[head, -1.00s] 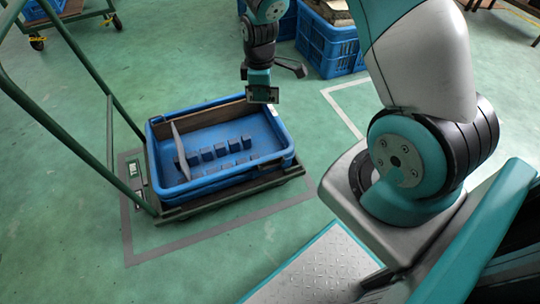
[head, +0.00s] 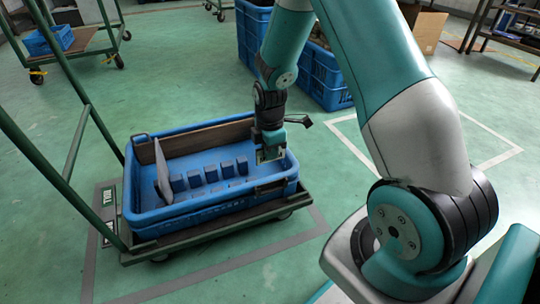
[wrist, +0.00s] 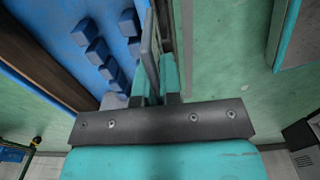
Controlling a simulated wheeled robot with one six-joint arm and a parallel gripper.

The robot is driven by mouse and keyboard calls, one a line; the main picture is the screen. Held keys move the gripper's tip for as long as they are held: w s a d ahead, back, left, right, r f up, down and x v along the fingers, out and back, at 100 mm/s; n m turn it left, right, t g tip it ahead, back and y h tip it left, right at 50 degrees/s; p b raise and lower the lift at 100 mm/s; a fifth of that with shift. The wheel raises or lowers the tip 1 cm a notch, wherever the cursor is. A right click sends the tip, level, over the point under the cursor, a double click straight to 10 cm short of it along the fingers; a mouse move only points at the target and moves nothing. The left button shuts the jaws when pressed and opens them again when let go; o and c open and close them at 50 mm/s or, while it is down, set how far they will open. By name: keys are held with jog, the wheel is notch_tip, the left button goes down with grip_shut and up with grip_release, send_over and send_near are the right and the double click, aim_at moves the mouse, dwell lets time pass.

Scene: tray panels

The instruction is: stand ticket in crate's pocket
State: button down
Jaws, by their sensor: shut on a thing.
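My gripper (head: 270,150) points down over the right end of the blue crate (head: 215,218), near its front wall. It is shut on a thin, flat ticket, which shows edge-on as a grey strip between the two fingers in the wrist view (wrist: 151,45). The ticket is upright, close to the crate's wall. A dark patch (head: 271,190) on the crate's front wall, just below my gripper, looks like the pocket. I cannot tell whether the ticket's lower edge touches it.
The crate holds several blue blocks (head: 210,172) in rows and a tilted grey panel (head: 163,172) at its left end. It stands on a green trolley (head: 215,235) with a tall handle. Larger blue crates (head: 325,78) stand behind. The floor in front is clear.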

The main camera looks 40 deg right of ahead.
notch_tip(320, 180, down, 7)
jog(key=b, duration=0.7)
jog(key=shift+f, duration=0.2)
jog(key=shift+d+r+p, duration=0.1)
jog(key=shift+p, duration=0.3)
jog(key=shift+f+b, duration=0.75)
jog(key=shift+f, duration=0.75)
jog(key=shift+f, duration=0.1)
jog(key=shift+f, duration=0.3)
jog(key=c, duration=1.2)
grip_release()
